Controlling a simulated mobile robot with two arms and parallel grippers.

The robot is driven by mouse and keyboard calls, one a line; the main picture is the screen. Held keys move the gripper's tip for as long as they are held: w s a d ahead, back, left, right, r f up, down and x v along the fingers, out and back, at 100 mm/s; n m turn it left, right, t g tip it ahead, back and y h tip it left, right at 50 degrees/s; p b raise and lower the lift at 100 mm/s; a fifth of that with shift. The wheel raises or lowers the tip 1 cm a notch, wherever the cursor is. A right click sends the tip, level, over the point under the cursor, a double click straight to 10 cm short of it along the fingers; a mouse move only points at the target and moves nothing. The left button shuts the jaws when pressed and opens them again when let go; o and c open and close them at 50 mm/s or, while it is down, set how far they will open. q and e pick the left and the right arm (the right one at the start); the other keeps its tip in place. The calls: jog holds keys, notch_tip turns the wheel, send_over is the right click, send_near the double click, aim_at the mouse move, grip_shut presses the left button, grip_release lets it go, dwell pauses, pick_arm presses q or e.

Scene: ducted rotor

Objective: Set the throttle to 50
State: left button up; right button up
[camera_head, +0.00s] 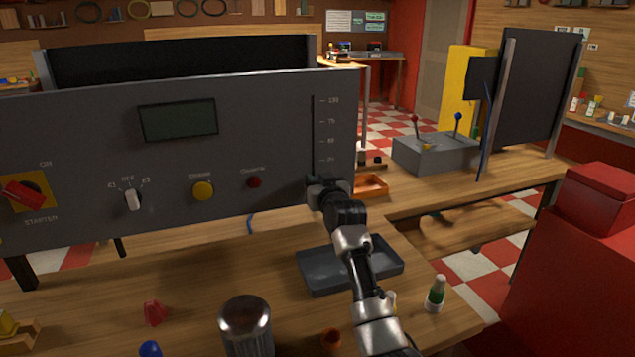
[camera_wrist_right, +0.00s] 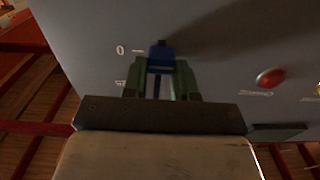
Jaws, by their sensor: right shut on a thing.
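The grey control panel (camera_head: 100,120) carries a vertical throttle slot (camera_head: 313,130) near its right edge, with a number scale running up to 100 beside it. My right gripper (camera_head: 318,186) is at the bottom end of this slot and hides the knob and the lowest mark in the head view. In the right wrist view, the gripper's fingers (camera_wrist_right: 161,80) are shut on the blue throttle knob (camera_wrist_right: 161,55). The knob is level with the 0 mark (camera_wrist_right: 120,50). The slot runs on between the fingers. My left gripper is not in view.
The panel also has a red starter switch (camera_head: 24,194), a white selector (camera_head: 132,199), a yellow button (camera_head: 203,190), a red button (camera_head: 254,182) and a display (camera_head: 178,120).

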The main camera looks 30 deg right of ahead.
notch_tip(320, 180, up, 10)
jog(key=p, duration=0.9)
jog(key=shift+r, duration=0.15)
grip_shut()
jog(key=shift+f, duration=0.2)
jog(key=o, duration=0.9)
grip_release()
jog(key=shift+o, duration=0.2)
jog(key=b, duration=0.2)
send_near(313, 139)
jog(key=v, duration=0.4)
jog(key=shift+s, duration=0.1)
jog(key=shift+f, duration=0.1)
